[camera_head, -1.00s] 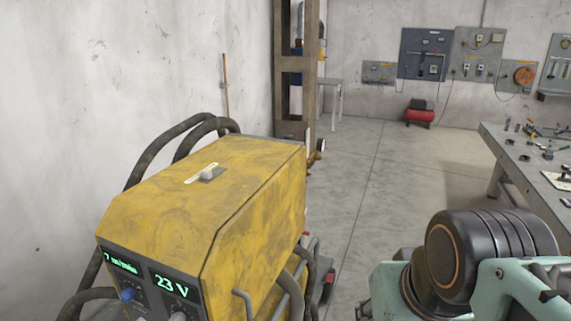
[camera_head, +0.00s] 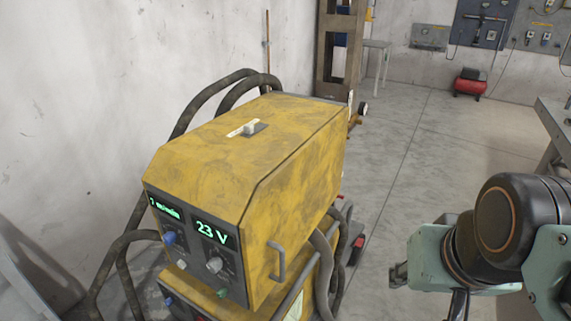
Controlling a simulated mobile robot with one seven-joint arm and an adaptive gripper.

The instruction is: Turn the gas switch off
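The yellow welding machine (camera_head: 290,150) stands left of centre. On its top is a small white switch (camera_head: 249,127) on a grey and white plate, likely the gas switch; its label is too small to read. The front panel (camera_head: 198,240) has green displays, one reading 23 V, with a blue knob (camera_head: 169,238) and a white knob (camera_head: 214,264) below. My arm is at the lower right, apart from the machine. A small grey part at the arm's left edge may belong to my gripper, but I see no fingertips.
Thick dark hoses (camera_head: 205,100) loop behind and left of the machine, near the wall. A handle (camera_head: 277,262) sticks out from its right side. A workbench (camera_head: 553,120) stands at the right edge and a red compressor (camera_head: 470,83) at the back.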

